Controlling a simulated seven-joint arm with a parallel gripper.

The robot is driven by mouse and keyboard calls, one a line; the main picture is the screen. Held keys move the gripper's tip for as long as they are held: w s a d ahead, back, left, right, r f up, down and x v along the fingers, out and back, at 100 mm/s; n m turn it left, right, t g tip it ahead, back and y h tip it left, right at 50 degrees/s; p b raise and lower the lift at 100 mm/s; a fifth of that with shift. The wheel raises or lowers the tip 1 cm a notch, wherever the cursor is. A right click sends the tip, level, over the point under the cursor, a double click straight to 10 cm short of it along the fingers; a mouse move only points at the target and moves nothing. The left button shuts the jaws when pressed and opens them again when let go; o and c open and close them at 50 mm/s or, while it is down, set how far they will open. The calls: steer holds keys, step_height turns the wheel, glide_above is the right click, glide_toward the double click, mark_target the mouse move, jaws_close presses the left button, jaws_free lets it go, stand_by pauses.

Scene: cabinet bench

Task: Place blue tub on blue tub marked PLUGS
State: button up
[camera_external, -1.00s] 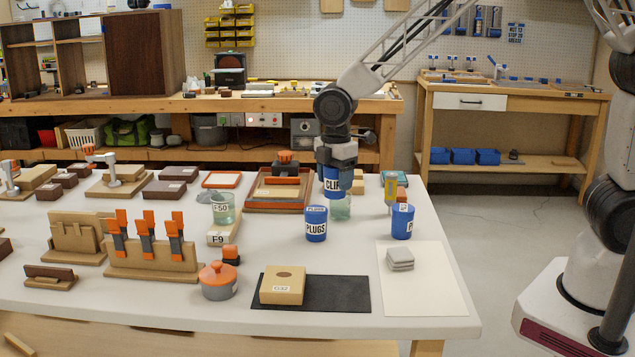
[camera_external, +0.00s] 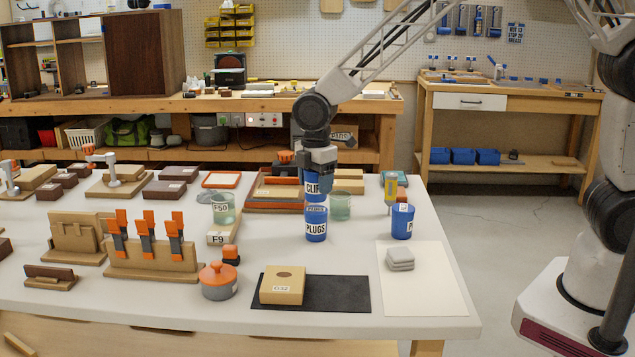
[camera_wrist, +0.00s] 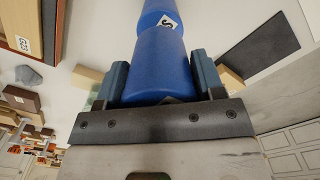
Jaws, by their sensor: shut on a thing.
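My gripper (camera_external: 318,172) is shut on a blue tub (camera_external: 318,187) whose label reads "CLI" with the rest cut off. In the wrist view the held blue tub (camera_wrist: 162,65) sits between the two fingers (camera_wrist: 161,80). The blue tub marked PLUGS (camera_external: 316,229) stands upright on the white table. The held tub is right above it in the outside view, lined up with it. In the wrist view part of the PLUGS tub (camera_wrist: 158,14) shows beyond the held tub. I cannot tell whether the two tubs touch.
Another blue tub (camera_external: 402,222) stands to the right. A greenish glass (camera_external: 341,207) is close behind the PLUGS tub. A tan block (camera_external: 283,284) lies on a black mat (camera_external: 345,293) in front. A grey stack (camera_external: 399,259) rests on a white sheet (camera_external: 425,290).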

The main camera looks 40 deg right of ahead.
steer(key=shift+f, duration=1.3)
steer(key=o, duration=1)
steer(key=shift+f, duration=0.15)
steer(key=shift+r, duration=0.2)
step_height(320, 180, up, 12)
steer(key=shift+d, duration=0.1)
